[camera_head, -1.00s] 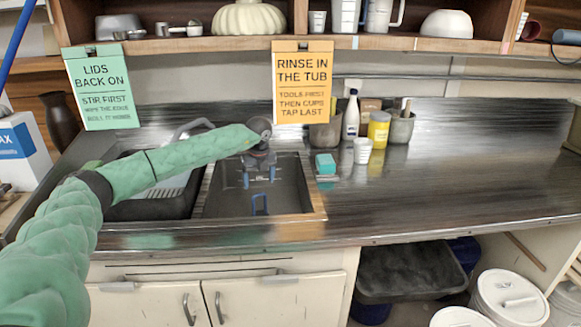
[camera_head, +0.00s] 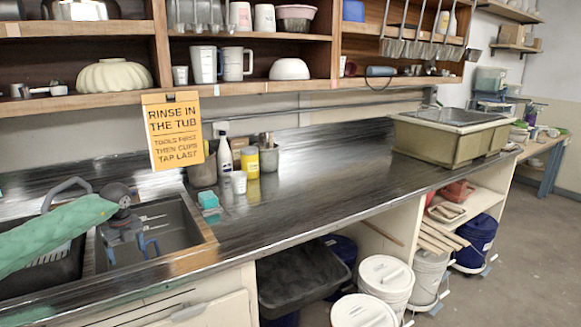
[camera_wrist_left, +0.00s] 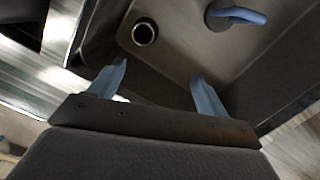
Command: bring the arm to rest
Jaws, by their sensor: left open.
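My left arm, in a green sleeve, comes in from the left in the head view. Its gripper (camera_head: 126,246) points down over the sink basin (camera_head: 190,232). In the left wrist view the two blue fingers of this gripper (camera_wrist_left: 158,88) stand wide apart with nothing between them. Below them are the basin floor, a round drain (camera_wrist_left: 144,33) and a blue curved item (camera_wrist_left: 236,15). My right gripper is not in view.
A wooden shelf (camera_head: 250,93) with cups and bowls runs above the counter (camera_head: 330,175). An orange sign (camera_head: 174,130) hangs from it. The counter's middle is clear; a large tub (camera_head: 425,140) stands farther right.

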